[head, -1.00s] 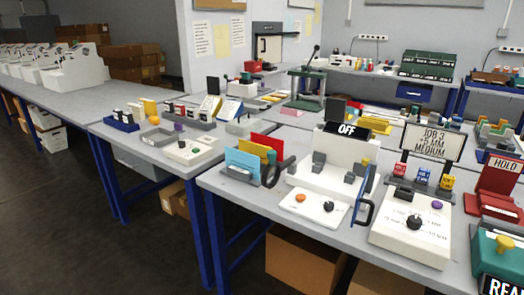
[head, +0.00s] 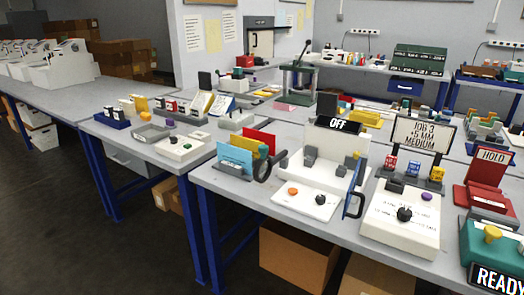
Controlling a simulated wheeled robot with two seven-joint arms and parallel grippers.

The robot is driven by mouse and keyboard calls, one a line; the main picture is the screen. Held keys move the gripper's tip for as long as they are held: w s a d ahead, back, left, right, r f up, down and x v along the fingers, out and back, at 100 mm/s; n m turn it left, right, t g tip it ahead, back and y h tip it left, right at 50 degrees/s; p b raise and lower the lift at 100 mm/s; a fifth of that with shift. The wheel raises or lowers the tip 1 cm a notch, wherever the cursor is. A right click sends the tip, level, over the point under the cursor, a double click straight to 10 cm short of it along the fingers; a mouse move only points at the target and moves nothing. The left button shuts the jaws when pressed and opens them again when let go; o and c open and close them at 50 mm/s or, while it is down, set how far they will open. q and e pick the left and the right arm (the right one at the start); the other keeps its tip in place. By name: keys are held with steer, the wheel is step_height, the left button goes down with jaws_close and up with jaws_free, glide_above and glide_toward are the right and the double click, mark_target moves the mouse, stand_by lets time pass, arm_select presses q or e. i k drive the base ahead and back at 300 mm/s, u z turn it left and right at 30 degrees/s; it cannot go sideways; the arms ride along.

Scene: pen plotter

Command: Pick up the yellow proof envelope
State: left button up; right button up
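A yellow envelope (head: 247,148) stands upright in a small grey rack (head: 233,172) near the left corner of the closest table. A blue envelope (head: 234,158) stands in front of it and a red one (head: 262,139) behind it, so much of the yellow one is hidden. A dark ring-shaped part (head: 262,168) is at the rack's right side. Neither of my grippers is in view.
Right of the rack is a white machine (head: 318,172) with an "OFF" sign and a blue-black handle (head: 354,190). A white control box (head: 400,220), a red "HOLD" stand (head: 487,180) and a green "READY" box (head: 490,240) stand further right. Dark floor is open at left.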

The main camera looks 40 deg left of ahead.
mark_target(247, 143)
steer(key=z, duration=2.55)
steer(key=k, duration=1.75)
steer(key=u, duration=2.7)
steer(key=i, duration=0.1)
steer(key=z, duration=0.5)
